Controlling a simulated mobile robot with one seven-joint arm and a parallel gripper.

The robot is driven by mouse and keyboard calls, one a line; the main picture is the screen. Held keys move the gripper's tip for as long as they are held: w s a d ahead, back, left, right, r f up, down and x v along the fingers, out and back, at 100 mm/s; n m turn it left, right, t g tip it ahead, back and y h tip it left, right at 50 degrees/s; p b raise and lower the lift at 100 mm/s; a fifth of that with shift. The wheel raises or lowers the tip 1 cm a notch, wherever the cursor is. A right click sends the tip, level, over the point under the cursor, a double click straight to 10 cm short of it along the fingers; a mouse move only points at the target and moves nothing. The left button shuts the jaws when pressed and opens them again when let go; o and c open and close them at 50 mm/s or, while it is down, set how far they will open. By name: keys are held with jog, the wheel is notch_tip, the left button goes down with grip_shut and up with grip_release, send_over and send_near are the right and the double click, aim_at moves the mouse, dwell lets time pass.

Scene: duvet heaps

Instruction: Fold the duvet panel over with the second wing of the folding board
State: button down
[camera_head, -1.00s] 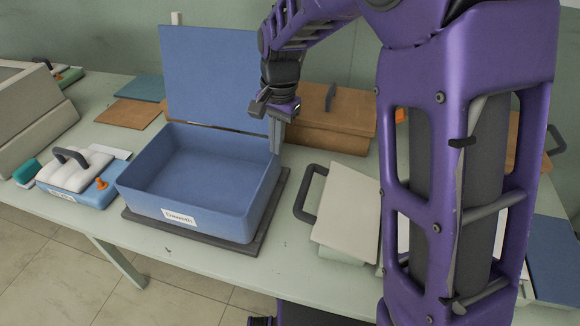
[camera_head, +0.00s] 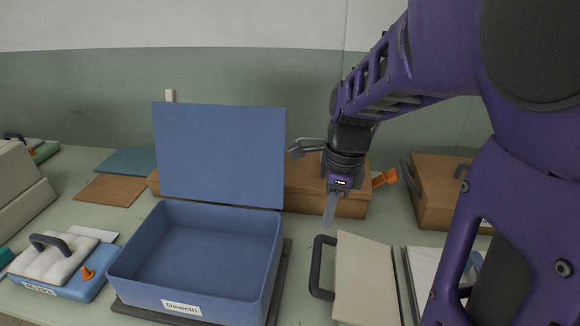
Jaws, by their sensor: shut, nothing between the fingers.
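A beige wing (camera_head: 366,275) with a dark loop handle (camera_head: 321,268) stands at the lower right, tilted up from the table. Just right of it a white cloth-like panel (camera_head: 426,268) lies partly hidden behind my purple arm. It may be the duvet panel on the folding board, but I cannot tell for sure. My gripper (camera_head: 330,213) points down, its fingers shut and empty. In the picture it is above the dark handle, apart from it.
An empty blue box (camera_head: 122,262) with its lid (camera_head: 220,150) raised stands left of my gripper. Wooden boxes (camera_head: 345,207) stand behind, with an orange piece (camera_head: 385,178). A blue tray (camera_head: 75,290) holding a white padded block sits at the far left.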

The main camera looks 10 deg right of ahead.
aim_at(316, 259)
jog(key=f+b, duration=0.6)
jog(key=f, duration=0.1)
jog(key=a+f+b, duration=0.1)
jog(key=f+b, duration=0.2)
jog(key=f, duration=0.1)
jog(key=shift+w+a, duration=0.1)
jog(key=shift+w, duration=0.1)
jog(key=shift+w, duration=0.15)
